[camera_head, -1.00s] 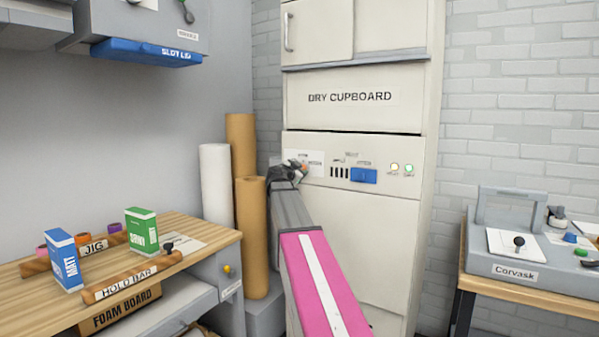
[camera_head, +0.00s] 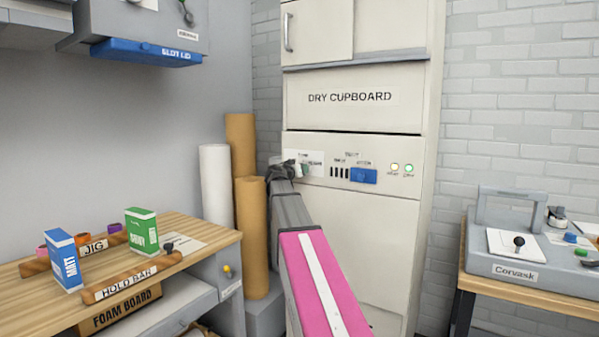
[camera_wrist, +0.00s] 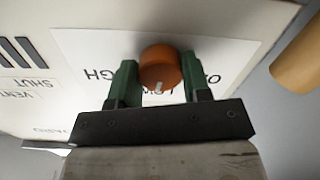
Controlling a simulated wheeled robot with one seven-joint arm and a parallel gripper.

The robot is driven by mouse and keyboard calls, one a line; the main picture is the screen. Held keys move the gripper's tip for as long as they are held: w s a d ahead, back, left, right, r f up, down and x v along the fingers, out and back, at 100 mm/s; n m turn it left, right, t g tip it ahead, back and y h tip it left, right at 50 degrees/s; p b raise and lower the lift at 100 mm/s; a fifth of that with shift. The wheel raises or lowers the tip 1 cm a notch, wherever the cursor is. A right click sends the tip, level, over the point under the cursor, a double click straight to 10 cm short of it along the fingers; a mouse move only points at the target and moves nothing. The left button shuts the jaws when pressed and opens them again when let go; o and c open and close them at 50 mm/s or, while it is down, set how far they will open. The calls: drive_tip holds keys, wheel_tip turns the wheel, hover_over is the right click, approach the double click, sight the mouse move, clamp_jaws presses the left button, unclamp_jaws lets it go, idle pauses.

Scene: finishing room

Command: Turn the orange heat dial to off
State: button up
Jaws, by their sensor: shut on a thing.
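The orange heat dial (camera_wrist: 160,62) sits on a white label plate (camera_wrist: 85,50) in the wrist view. Its white mark faces the bottom of that view, towards a word partly hidden behind my gripper. Upside-down lettering ending in "GH" shows left of the dial, and a word starting with "O" is partly covered at right. My gripper (camera_wrist: 159,80) has its green fingers on either side of the dial and is shut on it. In the head view my gripper (camera_head: 297,170) is at the dry cupboard's panel (camera_head: 330,200) and the dial cannot be made out.
Right of the label plate are dark vent slots, a blue switch (camera_head: 363,176) and two small lamps (camera_head: 401,168). Tall rolls (camera_head: 251,230) stand close left of my arm. A wooden bench (camera_head: 205,232) is at left; the Corvask machine (camera_head: 505,255) is at right.

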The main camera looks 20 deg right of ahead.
drive_tip(key=n, duration=1.2)
drive_tip(key=shift+n, duration=0.3)
idle(0.5)
drive_tip(key=o, duration=0.9)
drive_tip(key=shift+a, duration=0.1)
drive_tip(key=v, duration=1)
drive_tip(key=shift+s+a, duration=0.1)
drive_tip(key=shift+a, duration=0.25)
